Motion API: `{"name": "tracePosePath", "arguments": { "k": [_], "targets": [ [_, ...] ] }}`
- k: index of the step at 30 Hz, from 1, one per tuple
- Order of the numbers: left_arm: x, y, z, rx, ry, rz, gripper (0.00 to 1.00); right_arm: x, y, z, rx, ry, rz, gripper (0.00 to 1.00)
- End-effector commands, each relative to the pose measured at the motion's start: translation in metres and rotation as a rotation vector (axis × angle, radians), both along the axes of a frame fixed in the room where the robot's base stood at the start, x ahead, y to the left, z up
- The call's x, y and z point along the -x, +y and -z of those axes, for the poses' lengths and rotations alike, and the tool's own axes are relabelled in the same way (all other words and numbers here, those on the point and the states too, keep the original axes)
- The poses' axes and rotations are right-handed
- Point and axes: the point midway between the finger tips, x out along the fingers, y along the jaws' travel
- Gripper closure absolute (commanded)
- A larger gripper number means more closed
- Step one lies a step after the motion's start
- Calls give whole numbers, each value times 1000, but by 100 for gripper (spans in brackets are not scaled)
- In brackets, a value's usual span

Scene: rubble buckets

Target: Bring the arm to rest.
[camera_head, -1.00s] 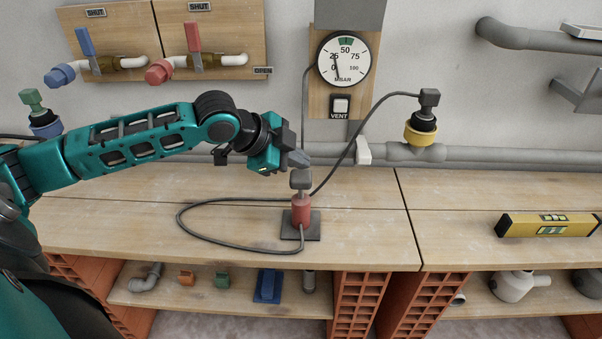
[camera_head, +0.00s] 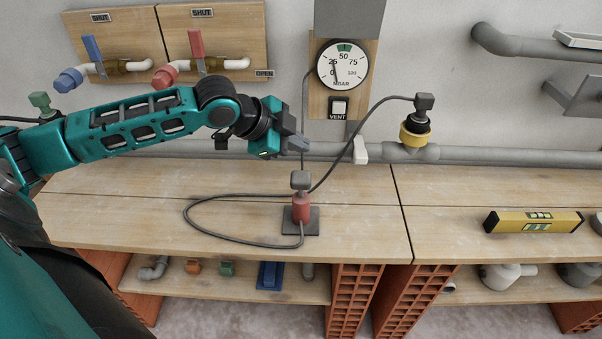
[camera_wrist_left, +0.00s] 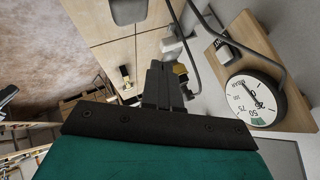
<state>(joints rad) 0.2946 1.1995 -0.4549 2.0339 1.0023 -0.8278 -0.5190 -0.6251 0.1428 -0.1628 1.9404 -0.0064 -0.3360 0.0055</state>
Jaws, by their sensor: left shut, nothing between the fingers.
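My left arm (camera_head: 140,127) is teal and black and reaches in from the left above the bench. Its gripper (camera_head: 299,144) is shut and empty. It is in the air, just above and apart from the grey handle (camera_head: 300,179) of a red hand pump (camera_head: 301,207). In the left wrist view the closed dark fingers (camera_wrist_left: 160,82) point away from the camera with nothing between them. My right gripper is not in view.
The wooden bench (camera_head: 120,210) is clear left of the pump, except for its looped hose (camera_head: 188,215). A pressure gauge (camera_head: 342,65) and vent switch (camera_head: 339,107) are on the wall. A yellow plug (camera_head: 414,136) sits on the grey pipe. A spirit level (camera_head: 533,222) lies at right.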

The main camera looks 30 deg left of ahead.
Motion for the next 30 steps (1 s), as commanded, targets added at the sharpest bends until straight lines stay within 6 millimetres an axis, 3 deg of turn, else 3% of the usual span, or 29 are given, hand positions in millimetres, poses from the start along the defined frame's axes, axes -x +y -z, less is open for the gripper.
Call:
{"name": "tracePosePath", "arguments": {
  "k": [12,16,23,30],
  "targets": [
    [0,0,0,1,0,0,100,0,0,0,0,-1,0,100],
    [1,-11,14,38,0,-7,100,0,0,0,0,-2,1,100],
    [19,-63,82,249,-11,-104,100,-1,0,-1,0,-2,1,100],
    [70,-106,156,480,-7,-333,100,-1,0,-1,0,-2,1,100]
  ]
}}
